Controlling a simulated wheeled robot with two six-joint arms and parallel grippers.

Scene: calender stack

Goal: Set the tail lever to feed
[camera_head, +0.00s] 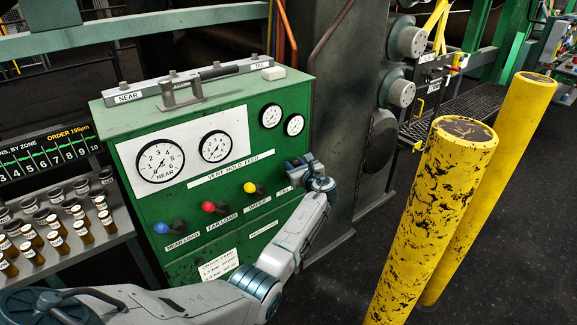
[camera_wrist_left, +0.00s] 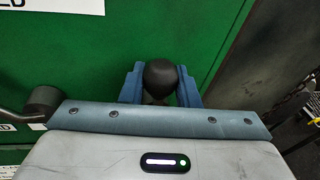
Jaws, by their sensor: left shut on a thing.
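The green control cabinet (camera_head: 200,200) has a row of levers below a strip reading VENT HOLD FEED (camera_head: 224,168). The tail lever is at the right end of the row, mostly hidden by my left gripper (camera_head: 303,163) in the head view. In the left wrist view, its round black knob (camera_wrist_left: 160,74) sits between the two blue fingers of my left gripper (camera_wrist_left: 160,86), which are shut on it. The lever's shaft and exact setting are hidden. My right gripper is not in view.
Levers with blue (camera_head: 161,228), red (camera_head: 208,207) and yellow (camera_head: 249,188) knobs stand left of my gripper. Pressure gauges (camera_head: 160,161) are above. Two yellow posts (camera_head: 428,225) stand to the right. A rack of small bottles (camera_head: 50,235) is at the left.

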